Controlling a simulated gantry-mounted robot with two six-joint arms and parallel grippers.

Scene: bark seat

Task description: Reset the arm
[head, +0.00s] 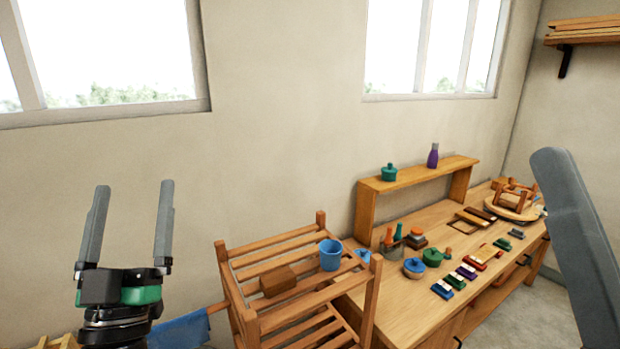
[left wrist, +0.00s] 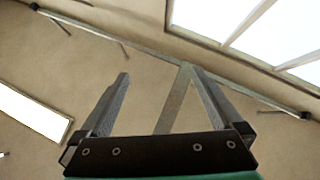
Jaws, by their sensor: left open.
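My left gripper (head: 133,187) stands upright at the left of the head view, in front of the bare wall. Its two grey fingers are wide apart with nothing between them. The left wrist view also shows its fingers (left wrist: 157,75) apart and empty, against wall and window. A grey bar, which looks like a finger of my right gripper (head: 575,245), slants in at the right edge of the head view. Only this one piece shows, so its opening cannot be told.
A slatted wooden rack (head: 305,243) holds a blue cup (head: 330,255) and a brown block (head: 277,281). A wooden bench (head: 395,300) carries coloured blocks, pots and a small shelf (head: 415,172). A blue cloth (head: 180,332) hangs below my left gripper. Free space surrounds its fingers.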

